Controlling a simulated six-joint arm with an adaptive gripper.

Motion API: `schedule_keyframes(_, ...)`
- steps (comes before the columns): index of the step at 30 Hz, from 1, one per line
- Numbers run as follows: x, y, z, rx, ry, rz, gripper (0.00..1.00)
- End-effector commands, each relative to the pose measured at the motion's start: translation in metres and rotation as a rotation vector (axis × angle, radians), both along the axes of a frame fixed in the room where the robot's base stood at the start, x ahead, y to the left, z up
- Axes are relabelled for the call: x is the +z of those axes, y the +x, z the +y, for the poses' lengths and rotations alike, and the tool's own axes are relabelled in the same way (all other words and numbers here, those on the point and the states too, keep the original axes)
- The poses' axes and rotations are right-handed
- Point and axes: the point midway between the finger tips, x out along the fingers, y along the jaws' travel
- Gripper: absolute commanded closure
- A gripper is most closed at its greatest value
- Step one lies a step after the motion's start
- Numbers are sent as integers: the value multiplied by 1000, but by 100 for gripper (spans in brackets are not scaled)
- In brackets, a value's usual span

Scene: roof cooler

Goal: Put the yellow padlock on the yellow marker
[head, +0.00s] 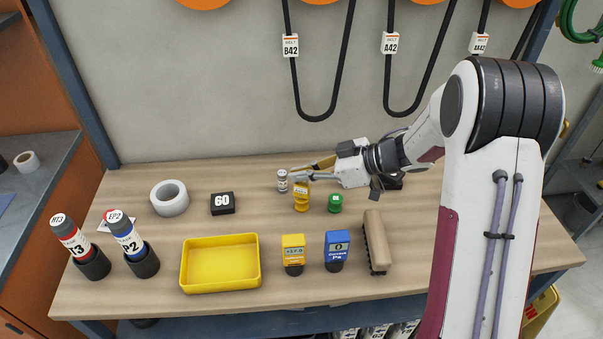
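A small yellow item with a white label (302,190) stands on the bench just below my gripper's tips, with rounded yellow parts (302,206) under it. I cannot tell for sure which of these is the padlock and which the marker, or whether they touch. My gripper (297,176) reaches in from the right, low over the bench, its fingers pointing left. The tips overlap the top of the yellow item and lie close to a small silver can (282,181). Whether the fingers hold anything is too small to tell.
A green knob-like piece (335,204) stands just right. In front are a yellow tray (220,290), a yellow device (293,250), a blue device (337,248) and a brush (376,240). Left are a black "60" block (223,203), a tape roll (169,198) and two bottles (126,238).

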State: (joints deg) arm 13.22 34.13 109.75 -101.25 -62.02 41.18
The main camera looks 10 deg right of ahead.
Motion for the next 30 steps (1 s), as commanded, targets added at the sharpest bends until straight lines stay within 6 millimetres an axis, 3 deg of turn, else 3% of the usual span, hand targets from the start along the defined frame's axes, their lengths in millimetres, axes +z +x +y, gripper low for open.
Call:
schedule_keyframes(14, -4, 0, 0, 0, 0, 0, 100)
schedule_keyframes(17, -4, 0, 0, 0, 0, -1, 79)
schedule_keyframes(30, -3, 0, 0, 0, -1, -1, 79)
